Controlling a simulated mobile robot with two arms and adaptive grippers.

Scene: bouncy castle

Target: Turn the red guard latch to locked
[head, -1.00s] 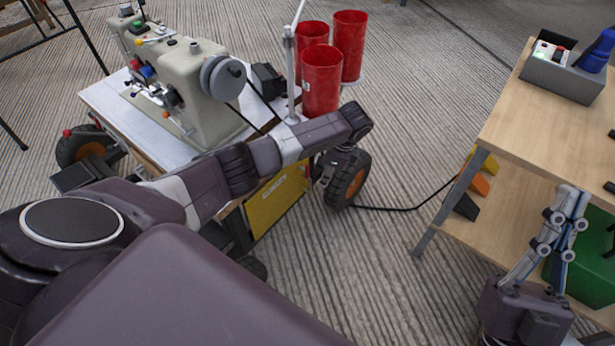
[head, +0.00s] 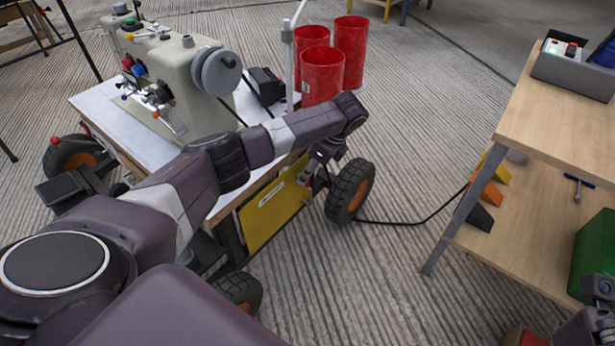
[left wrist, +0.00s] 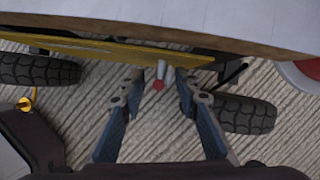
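A short pale lever with a red knob (left wrist: 158,85), which looks like the red guard latch, shows in the left wrist view at the edge of the cart's yellow panel (left wrist: 110,52). My left gripper (left wrist: 158,78) is open, with one finger on each side of the lever and gaps to both. In the head view my left gripper (head: 316,166) points down by the right end of the yellow panel (head: 275,205), partly hidden by my arm. The latch is hidden there. My right gripper (head: 602,290) is cut off at the lower right edge.
The wheeled cart carries a sewing machine (head: 185,75) on a white top (head: 95,100). Red cylinders (head: 322,75) stand at its far end. A cart wheel (head: 350,190) is close to my left gripper. A wooden shelf table (head: 545,120) stands right, with floor between.

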